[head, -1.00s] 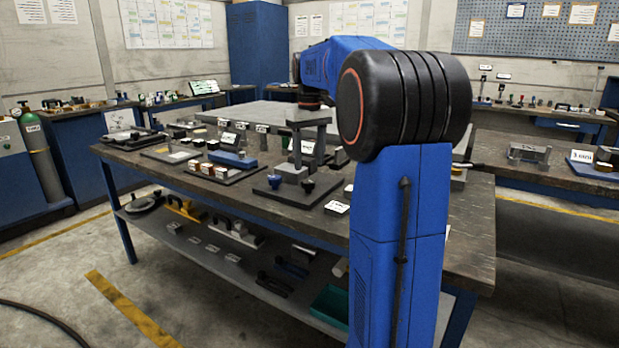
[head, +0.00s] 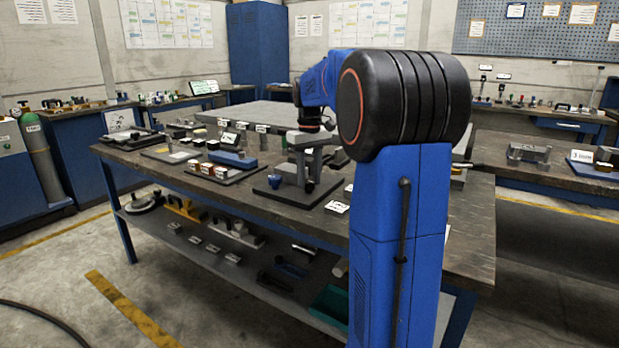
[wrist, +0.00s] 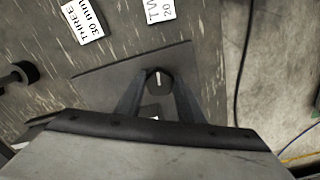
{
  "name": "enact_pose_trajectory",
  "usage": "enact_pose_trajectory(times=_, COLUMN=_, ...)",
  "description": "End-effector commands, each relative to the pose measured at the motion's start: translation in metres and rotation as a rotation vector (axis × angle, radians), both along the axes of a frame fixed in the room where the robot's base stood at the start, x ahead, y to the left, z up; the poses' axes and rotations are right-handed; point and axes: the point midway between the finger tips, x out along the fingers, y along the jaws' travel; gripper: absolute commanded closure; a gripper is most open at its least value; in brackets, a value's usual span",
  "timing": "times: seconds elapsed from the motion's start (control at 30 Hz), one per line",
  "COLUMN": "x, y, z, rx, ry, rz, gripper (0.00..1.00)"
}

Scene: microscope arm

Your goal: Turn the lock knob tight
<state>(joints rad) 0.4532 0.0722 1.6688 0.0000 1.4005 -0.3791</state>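The lock knob (wrist: 159,80) is a small round black knob with a white line across its top, seen from above in the wrist view. My gripper (wrist: 158,76) has one finger on each side of it, with the tips very close to its sides. I cannot tell whether they touch it. In the head view my gripper (head: 310,172) is low over the dark base plate (head: 285,205) of the microscope-arm fixture, at the black knob there, which it partly hides.
Grey blocks of the fixture (head: 292,171) stand close beside my gripper. Labels, "THREE 30 mm" (wrist: 82,19) and another (wrist: 160,9), lie on the bench top. Another black knob-like part (wrist: 17,76) is at the left in the wrist view.

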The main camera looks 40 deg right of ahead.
Motion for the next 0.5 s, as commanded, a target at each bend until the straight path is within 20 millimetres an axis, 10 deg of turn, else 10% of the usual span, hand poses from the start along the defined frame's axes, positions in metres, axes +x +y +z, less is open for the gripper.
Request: enact_pose_trajectory(times=0.5, x=0.0000, y=0.0006, z=0.0002, rx=0.000, ry=0.000, rz=-0.118, gripper=0.88)
